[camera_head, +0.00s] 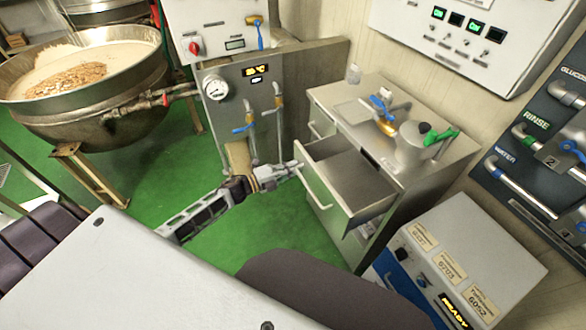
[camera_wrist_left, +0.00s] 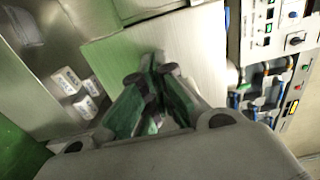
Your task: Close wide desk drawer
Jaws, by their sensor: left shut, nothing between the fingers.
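The wide desk drawer (camera_head: 350,182) is a grey metal drawer pulled out of the metal cabinet (camera_head: 385,130); its inside looks empty. A bar handle (camera_head: 316,187) runs along its front. My left gripper (camera_head: 295,168) is shut and empty at the upper left end of the drawer front, near the handle; whether it touches cannot be told. In the left wrist view the closed green-grey fingers (camera_wrist_left: 149,68) point at a pale flat panel (camera_wrist_left: 195,42), which seems to be the drawer front. My right gripper is not in view.
A control box (camera_head: 460,255) is right of the drawer. A valve panel (camera_head: 243,105) and a large kettle (camera_head: 90,85) stand behind at left. Green floor (camera_head: 285,228) is clear before the drawer.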

